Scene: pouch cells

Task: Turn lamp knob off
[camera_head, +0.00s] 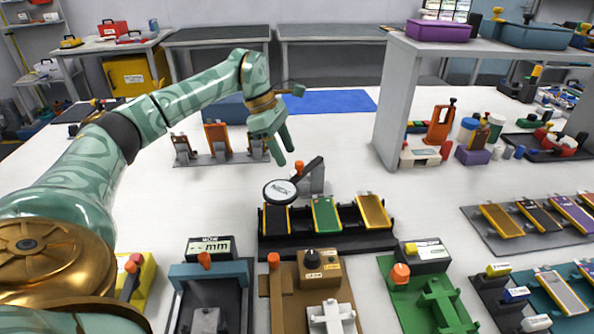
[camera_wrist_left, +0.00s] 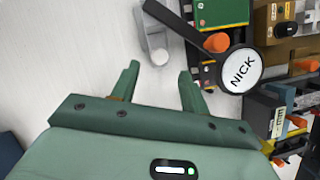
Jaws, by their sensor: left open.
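A small lamp with a round white head marked "NICK" (camera_head: 281,190) stands behind the dark tray of pouch cells, and its head also shows in the left wrist view (camera_wrist_left: 243,70). An orange knob (camera_head: 299,168) sits by the lamp head and its grey stand (camera_head: 314,181). In the left wrist view an orange knob (camera_wrist_left: 217,42) is beside the head, and a grey stand (camera_wrist_left: 152,30) with a pale round end lies ahead of the fingers. My left gripper (camera_head: 286,157) is open and empty, above and behind the lamp; its fingers show in the wrist view (camera_wrist_left: 159,72). I cannot see contact.
The dark tray (camera_head: 330,243) holds several pouch cells. Several fixtures stand along the front, including a green one (camera_head: 428,292) and a brown one (camera_head: 312,288). A grey rack (camera_head: 220,158) stands behind left.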

